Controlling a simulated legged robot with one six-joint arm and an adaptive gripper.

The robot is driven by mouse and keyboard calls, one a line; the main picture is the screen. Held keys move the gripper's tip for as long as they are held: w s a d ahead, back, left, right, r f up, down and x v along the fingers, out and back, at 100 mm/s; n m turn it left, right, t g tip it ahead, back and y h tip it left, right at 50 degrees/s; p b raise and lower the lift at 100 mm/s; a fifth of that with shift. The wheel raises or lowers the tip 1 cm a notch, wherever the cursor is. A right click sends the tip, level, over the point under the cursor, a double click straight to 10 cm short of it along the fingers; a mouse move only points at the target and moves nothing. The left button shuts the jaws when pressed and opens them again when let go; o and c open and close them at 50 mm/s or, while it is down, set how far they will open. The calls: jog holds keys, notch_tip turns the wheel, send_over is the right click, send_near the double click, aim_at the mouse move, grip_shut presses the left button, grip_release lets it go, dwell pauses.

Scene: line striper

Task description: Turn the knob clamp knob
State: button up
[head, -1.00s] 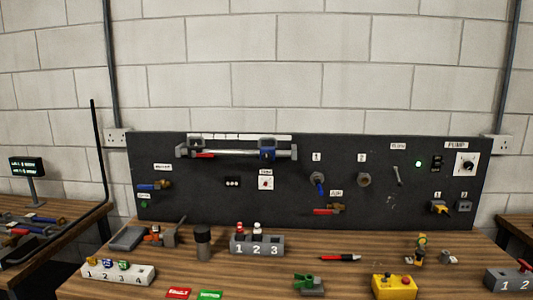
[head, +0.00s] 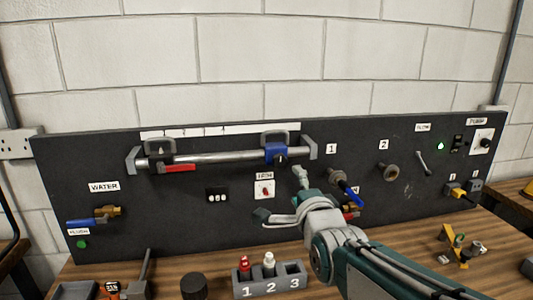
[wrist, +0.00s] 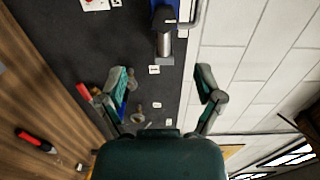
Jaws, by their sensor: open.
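A steel rail (head: 215,158) runs across the upper left of the black panel. Near its right end sits a blue clamp (head: 275,153) with a small dark knob on its front, which I take to be the knob clamp. My gripper (head: 281,196) is open and empty, just below and in front of that clamp, apart from it. In the wrist view the open fingers (wrist: 162,84) spread wide with nothing between them. The rail end (wrist: 165,45) and part of the blue clamp (wrist: 165,15) show sideways at the top there, beyond the fingers.
A clamp with a red lever (head: 177,167) sits on the rail's left end. A blue-handled valve (head: 347,187) is close right of my gripper. A numbered holder (head: 270,281) with bottles and a dark cylinder (head: 194,286) stand on the bench below. The wall above is clear.

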aim_at(280, 163)
jog(key=x, duration=0.5)
jog(key=shift+w+d+r, duration=0.1)
jog(key=shift+w+r, duration=0.05)
jog(key=shift+w, duration=0.15)
jog(key=w+a, duration=0.2)
jog(key=w, duration=0.1)
jog(key=w+a, duration=0.1)
jog(key=w, duration=0.1)
jog(key=shift+w+a, duration=0.1)
jog(key=shift+a, duration=0.1)
jog(key=shift+w+d, duration=0.15)
jog(key=shift+d, duration=0.5)
jog(key=shift+a, duration=0.25)
jog(key=c, duration=1.2)
